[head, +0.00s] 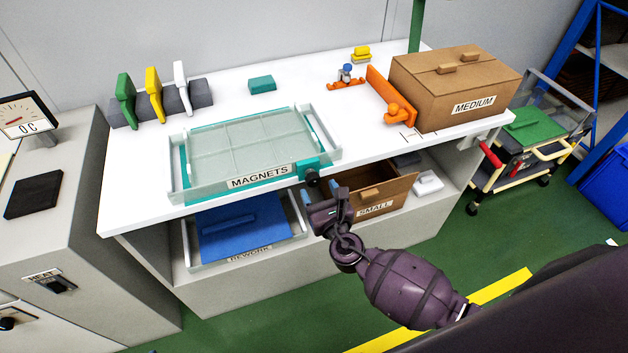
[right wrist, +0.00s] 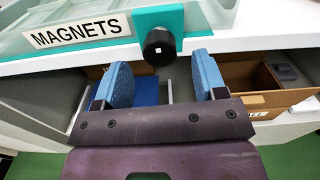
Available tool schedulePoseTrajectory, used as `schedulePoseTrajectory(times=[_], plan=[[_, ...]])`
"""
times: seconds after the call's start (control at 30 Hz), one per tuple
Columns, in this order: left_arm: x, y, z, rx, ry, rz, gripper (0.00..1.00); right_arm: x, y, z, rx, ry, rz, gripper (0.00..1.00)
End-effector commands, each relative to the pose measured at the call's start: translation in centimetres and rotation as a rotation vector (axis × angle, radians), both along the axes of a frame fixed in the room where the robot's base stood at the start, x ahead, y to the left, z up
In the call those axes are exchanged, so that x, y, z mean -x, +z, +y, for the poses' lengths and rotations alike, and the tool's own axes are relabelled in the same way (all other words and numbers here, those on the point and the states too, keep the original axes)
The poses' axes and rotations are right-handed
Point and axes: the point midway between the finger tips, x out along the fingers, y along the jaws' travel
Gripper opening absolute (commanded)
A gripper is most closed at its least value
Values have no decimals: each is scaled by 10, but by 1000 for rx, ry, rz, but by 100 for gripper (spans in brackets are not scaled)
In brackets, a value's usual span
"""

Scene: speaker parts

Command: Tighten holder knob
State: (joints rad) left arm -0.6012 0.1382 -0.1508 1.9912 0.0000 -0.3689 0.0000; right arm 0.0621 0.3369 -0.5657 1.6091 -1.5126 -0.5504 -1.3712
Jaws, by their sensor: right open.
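The holder knob (head: 312,177) is black and round, on a teal holder block (head: 307,166) at the front right corner of the MAGNETS tray (head: 186,188). In the right wrist view the knob (right wrist: 159,48) faces me, with a small white square on its face. My right gripper (head: 325,196) is open and empty, just in front of and slightly below the knob. In the right wrist view its blue finger pads (right wrist: 160,75) stand on either side below the knob, apart from it. My left gripper is not in view.
On the table stand a MEDIUM box (head: 450,75), an orange fixture (head: 385,95) and several coloured clamps (head: 153,92) at the back left. The bare tabletop edge runs beside the knob.

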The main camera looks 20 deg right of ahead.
Motion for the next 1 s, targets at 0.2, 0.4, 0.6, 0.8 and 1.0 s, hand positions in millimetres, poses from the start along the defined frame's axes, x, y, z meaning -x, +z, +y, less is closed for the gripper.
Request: schedulePoseTrajectory(times=[0.2,0.4,0.6,0.8,1.0], plan=[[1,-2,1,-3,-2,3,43,-29,-1,1,-1,0,1,65],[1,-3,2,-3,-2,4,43,-39,-1,1,-1,0,2,65],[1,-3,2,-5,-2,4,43,-40,0,1,-2,0,1,65],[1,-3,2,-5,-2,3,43,-40,0,1,-2,0,1,46],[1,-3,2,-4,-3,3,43,-40,0,1,-2,0,1,16]])
